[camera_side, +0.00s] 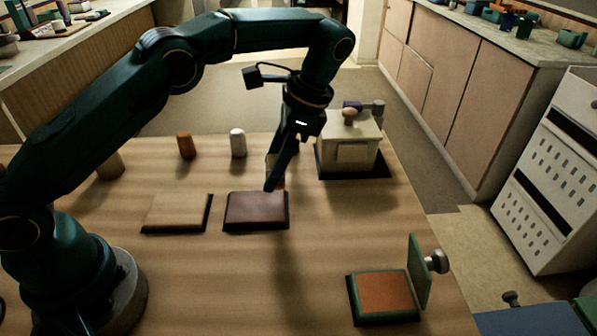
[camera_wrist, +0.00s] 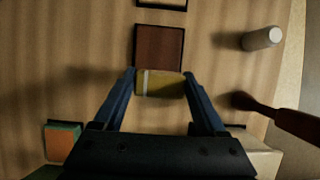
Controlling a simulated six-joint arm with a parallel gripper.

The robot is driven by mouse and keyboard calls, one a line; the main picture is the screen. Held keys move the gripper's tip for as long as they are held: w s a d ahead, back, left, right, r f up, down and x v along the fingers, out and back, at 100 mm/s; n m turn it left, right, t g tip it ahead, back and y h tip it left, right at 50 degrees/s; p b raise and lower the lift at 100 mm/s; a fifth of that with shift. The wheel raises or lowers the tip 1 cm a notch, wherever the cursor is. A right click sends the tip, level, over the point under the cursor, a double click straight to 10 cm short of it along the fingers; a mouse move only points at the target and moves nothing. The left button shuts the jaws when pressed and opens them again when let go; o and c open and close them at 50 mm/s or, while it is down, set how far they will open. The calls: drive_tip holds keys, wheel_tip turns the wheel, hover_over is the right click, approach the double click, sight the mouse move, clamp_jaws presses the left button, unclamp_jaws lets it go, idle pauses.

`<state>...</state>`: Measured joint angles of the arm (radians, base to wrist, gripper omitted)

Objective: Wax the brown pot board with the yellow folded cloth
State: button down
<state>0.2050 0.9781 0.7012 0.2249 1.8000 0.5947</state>
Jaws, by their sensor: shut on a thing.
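The brown pot board (camera_side: 256,211) lies flat on the table near its middle, with a dark edging. It also shows in the wrist view (camera_wrist: 159,47), just above the cloth in the picture. My gripper (camera_wrist: 160,85) is shut on the yellow folded cloth (camera_wrist: 165,84), which has a pale band near its left end and sits between the two fingers. In the side view my gripper (camera_side: 272,183) points down at the board's right rear corner. The fingers mostly hide the cloth there. I cannot tell whether the cloth touches anything below.
A pale board (camera_side: 176,211) lies left of the brown one. A brown cylinder (camera_side: 186,146) and a white cylinder (camera_side: 238,143) stand behind. A cream box (camera_side: 349,157) stands right of my gripper. An open green box with an orange pad (camera_side: 384,293) is at front right. The front middle is clear.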

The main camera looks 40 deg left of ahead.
sight(247, 204)
drive_tip(key=shift+f, duration=2.35)
drive_tip(key=shift+f, duration=0.65)
drive_tip(key=shift+s+a, duration=1.35)
drive_tip(key=shift+a, duration=0.05)
